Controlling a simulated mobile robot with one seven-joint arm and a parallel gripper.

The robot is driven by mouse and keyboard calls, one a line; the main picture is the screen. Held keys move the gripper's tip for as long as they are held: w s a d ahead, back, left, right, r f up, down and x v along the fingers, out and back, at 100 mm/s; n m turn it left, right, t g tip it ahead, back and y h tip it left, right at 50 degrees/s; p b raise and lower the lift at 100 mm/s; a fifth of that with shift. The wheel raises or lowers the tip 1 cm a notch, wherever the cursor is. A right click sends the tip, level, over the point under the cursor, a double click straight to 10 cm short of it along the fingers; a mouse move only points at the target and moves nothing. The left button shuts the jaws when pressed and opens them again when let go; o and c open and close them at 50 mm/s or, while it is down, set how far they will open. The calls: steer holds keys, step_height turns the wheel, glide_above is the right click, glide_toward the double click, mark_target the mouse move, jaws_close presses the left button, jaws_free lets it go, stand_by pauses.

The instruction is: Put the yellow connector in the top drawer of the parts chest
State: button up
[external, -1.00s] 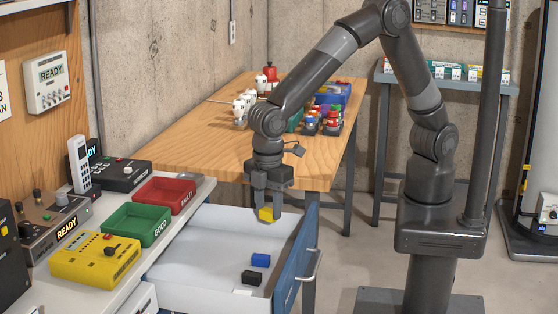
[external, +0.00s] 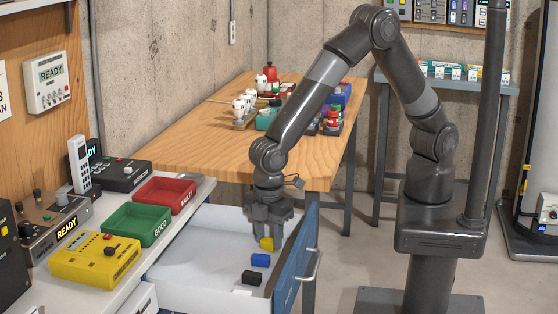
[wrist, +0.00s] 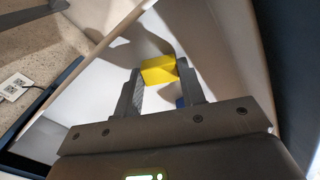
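The yellow connector (external: 266,244) is between the fingertips of my gripper (external: 268,236). In the wrist view, my gripper (wrist: 160,76) is shut on the yellow connector (wrist: 158,70), with one finger on each side. It is inside the open top drawer (external: 195,272) of the parts chest, near the back right. I cannot tell whether the connector touches the drawer floor. A blue connector (external: 260,260) lies just in front of it; part of it shows in the wrist view (wrist: 180,102). A black connector (external: 252,277) lies nearer the drawer front.
The drawer's blue front panel (external: 291,262) with its handle (external: 314,266) stands to the right of my gripper. On the bench at left are a green tray (external: 133,226), a red tray (external: 165,193) and a yellow box (external: 95,260). The drawer's left part is empty.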

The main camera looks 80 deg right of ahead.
mark_target(269, 240)
steer(key=o, duration=0.4)
steer(key=shift+r, duration=0.1)
step_height(269, 240, up, 12)
steer(key=w+d+r+m+t, duration=0.1)
steer(key=d+r+m, duration=0.2)
steer(key=d+r, duration=0.55)
steer(key=s+d+r+m+t, duration=0.1)
steer(key=s+d+r+m, duration=0.15)
steer(key=d, duration=0.55)
steer(key=s+d+r+m+t, duration=0.1)
steer(key=s+d+r+m, duration=0.15)
steer(key=d, duration=0.55)
steer(key=s+d+r+m+t, duration=0.1)
steer(key=s+d+r+m, duration=0.15)
steer(key=d, duration=0.55)
steer(key=s+d+m, duration=0.1)
steer(key=s+d, duration=0.1)
steer(key=s+d+f+m+t, duration=0.1)
steer(key=s+d, duration=0.1)
steer(key=s, duration=0.1)
steer(key=s+d+m, duration=0.1)
steer(key=s+d, duration=0.2)
steer(key=shift+s+f+t, duration=0.15)
steer(key=shift+f+t, duration=0.15)
steer(key=shift+f, duration=0.1)
